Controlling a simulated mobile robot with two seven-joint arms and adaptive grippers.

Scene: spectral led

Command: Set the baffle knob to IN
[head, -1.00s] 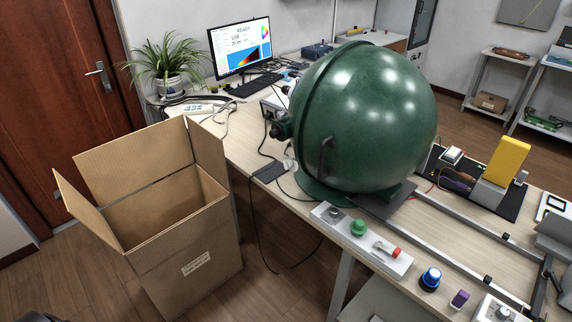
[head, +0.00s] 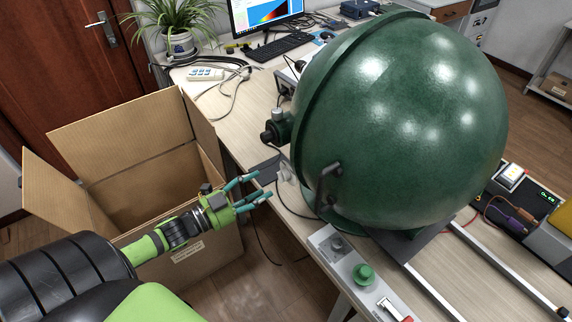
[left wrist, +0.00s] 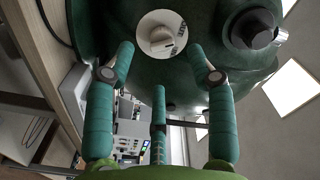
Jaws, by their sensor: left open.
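In the left wrist view a round white dial with a pale knob (left wrist: 161,36) sits on the side of the green sphere (left wrist: 95,25). I take it for the baffle knob; its small lettering is too small to read, so its setting is unclear. My left gripper (left wrist: 160,62) is open, its three teal fingers spread around the dial's edge from below, with no clear contact. In the head view my left gripper (head: 257,186) is left of the big green sphere (head: 415,110), fingers pointing right. My right gripper is not in view.
A dark port (head: 279,129) sticks out from the sphere's left side, above my gripper, and also shows in the left wrist view (left wrist: 256,28). An open cardboard box (head: 130,190) stands behind my left arm. A control strip with a green button (head: 363,273) lies at the table's front edge.

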